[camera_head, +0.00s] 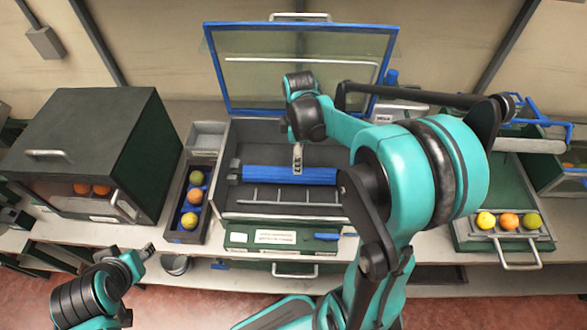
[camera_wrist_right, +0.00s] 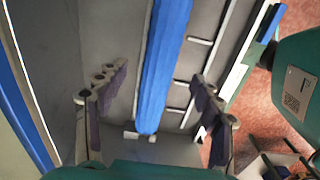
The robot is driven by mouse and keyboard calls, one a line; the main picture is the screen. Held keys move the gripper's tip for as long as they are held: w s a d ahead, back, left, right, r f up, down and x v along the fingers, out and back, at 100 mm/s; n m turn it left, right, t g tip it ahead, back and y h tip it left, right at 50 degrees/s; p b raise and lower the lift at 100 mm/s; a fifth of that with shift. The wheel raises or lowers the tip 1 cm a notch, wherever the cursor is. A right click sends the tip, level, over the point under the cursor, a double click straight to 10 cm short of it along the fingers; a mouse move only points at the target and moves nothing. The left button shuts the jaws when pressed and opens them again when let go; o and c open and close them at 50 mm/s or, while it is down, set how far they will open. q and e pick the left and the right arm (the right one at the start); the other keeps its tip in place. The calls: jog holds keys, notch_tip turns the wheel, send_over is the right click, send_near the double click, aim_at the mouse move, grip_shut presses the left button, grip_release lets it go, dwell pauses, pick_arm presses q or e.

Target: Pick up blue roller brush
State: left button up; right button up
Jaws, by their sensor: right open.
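The blue roller brush (camera_head: 265,173) lies lengthwise across the dark open box (camera_head: 240,140). In the right wrist view the brush (camera_wrist_right: 165,65) runs between the two separated fingers of my right gripper (camera_wrist_right: 157,95). The right gripper is open, with nothing clamped. In the head view it hangs over the middle of the brush (camera_head: 298,158), partly hidden by my arm. I cannot tell its exact height above the brush. My left arm's end (camera_head: 145,252) is low at the left, away from the brush; its jaw state is unclear.
The box's blue-framed clear lid (camera_head: 300,68) stands open behind. A metal rack (camera_head: 290,196) lies beside the brush in the box.

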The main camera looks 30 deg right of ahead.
jog(key=f+b, duration=0.1)
jog(key=f, duration=0.3)
jog(key=f+b, duration=0.2)
jog(key=f, duration=0.1)
jog(key=shift+a+f, duration=0.2)
jog(key=shift+f, duration=0.2)
jog(key=c, duration=1.2)
